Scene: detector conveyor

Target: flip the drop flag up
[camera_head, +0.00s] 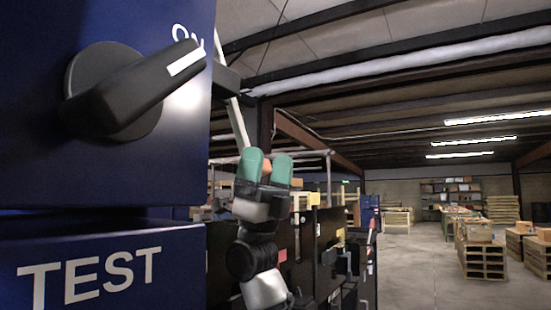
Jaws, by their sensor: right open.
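My right gripper (265,168) has green fingertips that point up and stand slightly apart, with nothing visible between them. It is in the middle of the head view, to the right of a dark blue cabinet (40,45), and I see no contact with the cabinet. The cabinet carries a large black rotary knob (135,88), whose white mark points up and right toward the lettering "ON". I cannot make out a drop flag for certain. My left gripper is out of view.
A lower blue panel (180,265) reads "TEST". Dark cabinets or machinery (325,240) stand behind and right of my right arm. Farther right are wooden pallets with boxes (482,258) and open grey floor (415,265).

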